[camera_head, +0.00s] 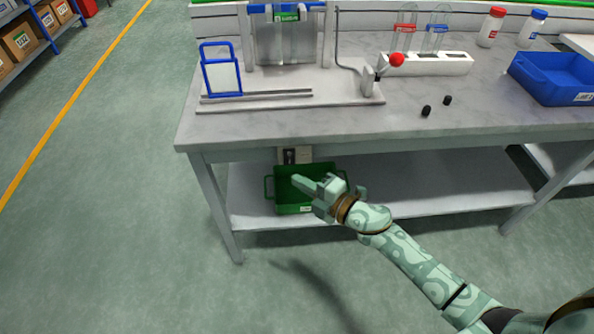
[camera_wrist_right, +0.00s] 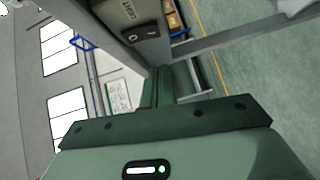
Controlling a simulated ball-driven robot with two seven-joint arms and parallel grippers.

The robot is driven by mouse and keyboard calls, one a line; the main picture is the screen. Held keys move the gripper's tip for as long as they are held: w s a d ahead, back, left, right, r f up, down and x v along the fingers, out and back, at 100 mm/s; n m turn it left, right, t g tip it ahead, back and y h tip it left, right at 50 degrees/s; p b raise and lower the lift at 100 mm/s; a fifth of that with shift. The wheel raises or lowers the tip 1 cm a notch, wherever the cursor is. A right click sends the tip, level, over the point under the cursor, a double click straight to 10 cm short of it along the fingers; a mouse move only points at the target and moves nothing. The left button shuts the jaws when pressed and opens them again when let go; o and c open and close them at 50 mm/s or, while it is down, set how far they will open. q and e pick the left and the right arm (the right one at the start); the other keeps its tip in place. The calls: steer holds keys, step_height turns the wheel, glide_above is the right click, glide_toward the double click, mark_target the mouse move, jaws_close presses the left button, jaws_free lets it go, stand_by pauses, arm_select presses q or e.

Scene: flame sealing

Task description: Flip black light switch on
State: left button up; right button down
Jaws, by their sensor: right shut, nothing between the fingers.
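The black light switch (camera_head: 289,157) sits on a pale plate under the front edge of the workbench in the head view. In the right wrist view the black switch (camera_wrist_right: 145,31) shows at the top, with a small white mark on it; I cannot tell its position. My right gripper (camera_head: 296,179) is shut and empty. Its fingers point toward the bench just below and in front of the switch, seemingly apart from it. The shut fingers also show in the right wrist view (camera_wrist_right: 168,82). My left gripper is not in view.
The workbench (camera_head: 480,125) has a lower shelf (camera_head: 420,190) bearing a green bin (camera_head: 290,204) behind my right gripper. A blue-framed panel (camera_head: 222,76), a white rack (camera_head: 430,64), two small black pieces and a blue tray (camera_head: 556,80) are on top. The floor at left is clear.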

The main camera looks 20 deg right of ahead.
mark_target(287, 164)
arm_select(q)
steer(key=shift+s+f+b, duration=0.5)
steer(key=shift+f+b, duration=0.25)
steer(key=shift+b, duration=0.05)
arm_select(e)
steer(key=shift+w+d+f, duration=0.15)
steer(key=shift+w, duration=1.05)
steer(key=shift+w+d+f, duration=0.15)
steer(key=shift+w, duration=1.05)
steer(key=shift+w+f+b, duration=0.15)
steer(key=shift+f+b, duration=0.4)
steer(key=shift+b, duration=0.55)
steer(key=shift+d+r+p, duration=0.1)
steer(key=shift+r+p, duration=0.2)
steer(key=shift+r, duration=0.15)
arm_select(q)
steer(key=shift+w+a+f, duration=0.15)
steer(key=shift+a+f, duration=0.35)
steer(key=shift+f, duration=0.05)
arm_select(e)
steer(key=shift+f, duration=0.1)
